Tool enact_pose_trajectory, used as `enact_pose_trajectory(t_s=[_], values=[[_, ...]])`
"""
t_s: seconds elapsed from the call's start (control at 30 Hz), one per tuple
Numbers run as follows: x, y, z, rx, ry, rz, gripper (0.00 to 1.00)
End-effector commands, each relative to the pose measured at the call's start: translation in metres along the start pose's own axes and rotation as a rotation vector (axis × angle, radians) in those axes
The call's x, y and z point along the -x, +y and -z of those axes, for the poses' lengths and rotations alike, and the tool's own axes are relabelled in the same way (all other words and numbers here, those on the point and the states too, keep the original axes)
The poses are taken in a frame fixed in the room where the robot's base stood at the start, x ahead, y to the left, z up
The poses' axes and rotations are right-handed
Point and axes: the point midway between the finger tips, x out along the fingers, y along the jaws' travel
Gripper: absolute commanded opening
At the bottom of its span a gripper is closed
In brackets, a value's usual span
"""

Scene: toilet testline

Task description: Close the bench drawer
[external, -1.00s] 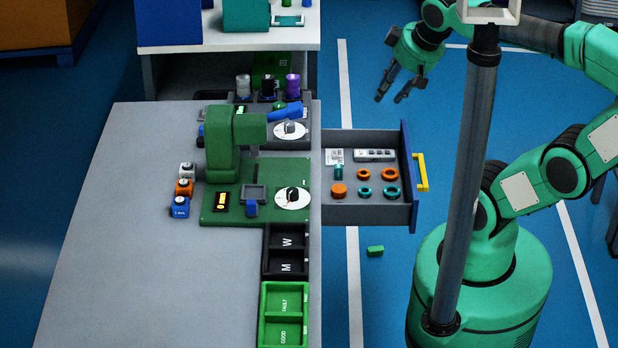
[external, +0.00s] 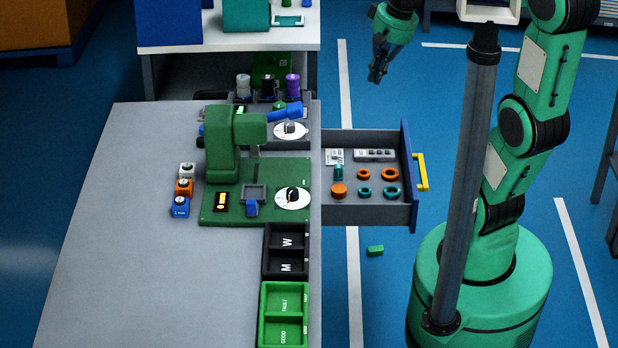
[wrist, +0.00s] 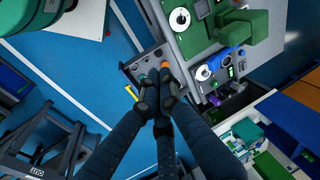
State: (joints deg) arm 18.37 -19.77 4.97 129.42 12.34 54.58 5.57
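The bench drawer (external: 410,160) is pulled out from the right side of the grey bench (external: 140,260). Its blue-edged front carries a yellow handle (external: 421,172). Orange and teal rings and other small parts lie inside. My gripper (external: 375,80) is in the air beyond the drawer, apart from it, pointing down. Its fingers are drawn together with nothing seen between them. In the wrist view my fingers (wrist: 160,78) meet in front of the drawer and hide part of it; the yellow handle (wrist: 131,92) shows to their left.
A green fixture (external: 222,150), dials and compartment trays (external: 284,312) stand on the bench. A white-topped table (external: 260,38) is behind it. A small green block (external: 375,251) lies on the floor below the drawer. The blue floor right of the handle is clear up to my base.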

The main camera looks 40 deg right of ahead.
Motion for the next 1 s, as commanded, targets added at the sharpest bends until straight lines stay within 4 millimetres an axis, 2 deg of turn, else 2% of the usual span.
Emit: enact_pose_trajectory(t_s=[0.1, 0.47, 0.77, 1.0], values=[[-0.016, 0.015, 0.024, -0.097, -0.041, 0.009, 0.00], [-0.065, 0.069, 0.086, -0.384, -0.149, 0.054, 0.00], [-0.114, 0.130, 0.129, -0.628, -0.230, 0.103, 0.00], [-0.156, 0.188, 0.154, -0.825, -0.291, 0.151, 0.00]])
